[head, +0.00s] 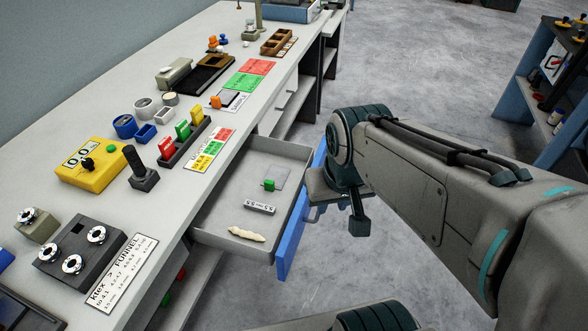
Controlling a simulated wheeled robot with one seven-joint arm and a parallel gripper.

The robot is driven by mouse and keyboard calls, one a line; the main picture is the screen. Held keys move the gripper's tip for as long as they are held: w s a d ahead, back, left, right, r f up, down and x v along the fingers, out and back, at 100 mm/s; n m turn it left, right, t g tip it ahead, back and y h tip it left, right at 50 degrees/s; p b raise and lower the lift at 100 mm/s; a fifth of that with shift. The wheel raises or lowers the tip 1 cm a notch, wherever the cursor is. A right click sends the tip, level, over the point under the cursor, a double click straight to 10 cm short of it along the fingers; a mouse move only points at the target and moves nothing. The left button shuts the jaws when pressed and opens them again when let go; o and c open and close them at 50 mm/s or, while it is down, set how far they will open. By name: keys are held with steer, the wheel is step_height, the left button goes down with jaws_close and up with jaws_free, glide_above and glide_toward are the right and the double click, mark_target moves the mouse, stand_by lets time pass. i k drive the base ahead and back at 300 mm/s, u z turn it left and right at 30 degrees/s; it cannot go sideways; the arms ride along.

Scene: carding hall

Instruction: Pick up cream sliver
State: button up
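The cream sliver (247,233) is a short, pale, slightly lumpy strip. It lies on the floor of the open drawer (221,245), near the drawer's front left corner. The drawer sticks out from the bench and has a blue front panel (291,243). My gripper (313,212) is at the outer side of this blue panel, to the right of the sliver and apart from it. The wrist and the viewing angle partly hide its fingers, so I cannot tell whether they are open or whether they touch the panel.
A small green block (269,185) and a grey labelled block (259,207) share the drawer. The bench (222,152) above carries a yellow scale (91,166), a dark dial box (78,247) and coloured cards. A blue shelf unit (535,75) stands right. Grey floor between is clear.

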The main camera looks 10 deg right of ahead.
mark_target(241, 233)
steer(key=z, duration=0.45)
steer(key=i, duration=0.15)
steer(key=u, duration=1.25)
